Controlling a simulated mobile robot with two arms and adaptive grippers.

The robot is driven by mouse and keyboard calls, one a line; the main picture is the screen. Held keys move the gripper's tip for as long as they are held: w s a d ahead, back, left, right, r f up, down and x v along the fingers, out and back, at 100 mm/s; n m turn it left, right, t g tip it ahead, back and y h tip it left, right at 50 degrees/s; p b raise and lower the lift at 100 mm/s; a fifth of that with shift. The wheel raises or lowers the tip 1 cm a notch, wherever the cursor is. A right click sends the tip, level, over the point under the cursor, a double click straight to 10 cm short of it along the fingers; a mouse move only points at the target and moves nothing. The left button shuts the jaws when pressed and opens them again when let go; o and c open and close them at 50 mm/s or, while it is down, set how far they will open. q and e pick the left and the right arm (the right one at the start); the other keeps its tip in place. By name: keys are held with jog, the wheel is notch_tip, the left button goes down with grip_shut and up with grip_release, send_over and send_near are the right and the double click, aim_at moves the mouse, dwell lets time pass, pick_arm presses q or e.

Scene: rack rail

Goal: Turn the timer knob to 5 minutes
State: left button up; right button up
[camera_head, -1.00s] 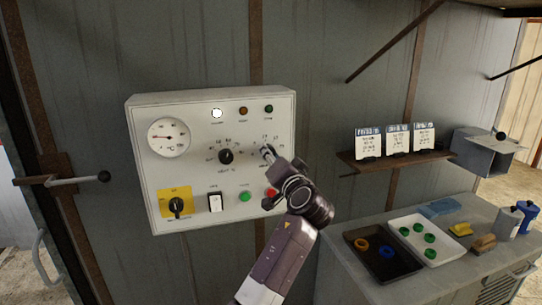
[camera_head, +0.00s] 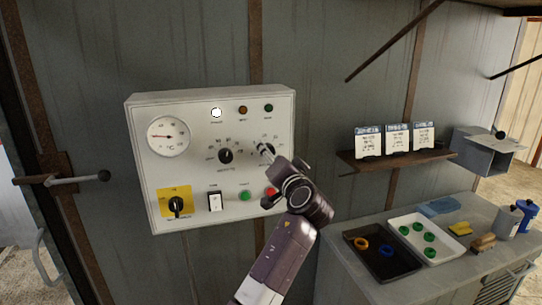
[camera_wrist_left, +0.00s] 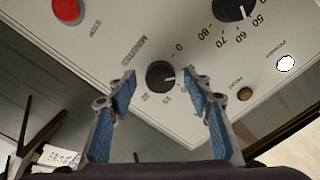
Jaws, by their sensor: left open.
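The timer knob (camera_wrist_left: 160,75) is a small black dial marked "minutes" on the white control panel (camera_wrist_left: 110,60). Its white mark points right in the left wrist view, towards one finger, where part of the scale is hidden. It also shows in the head view (camera_head: 270,150), partly behind the gripper. My left gripper (camera_wrist_left: 168,92) is open, with one blue-padded finger on either side of the knob in the picture. Contact with the knob is not visible. In the head view the left gripper (camera_head: 266,152) is in front of the panel's right part. My right gripper is not in view.
A larger black knob (camera_head: 226,156), a dial gauge (camera_head: 168,136), a yellow-backed switch (camera_head: 176,205), a white rocker switch (camera_head: 215,202), a green button (camera_head: 245,196) and a red button (camera_head: 270,192) are on the panel. A shelf (camera_head: 400,159) and bench (camera_head: 350,275) stand right.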

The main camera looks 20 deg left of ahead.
pick_arm(q)
jog(key=v, duration=0.7)
jog(key=shift+s+d, duration=0.15)
jog(key=shift+s, duration=0.05)
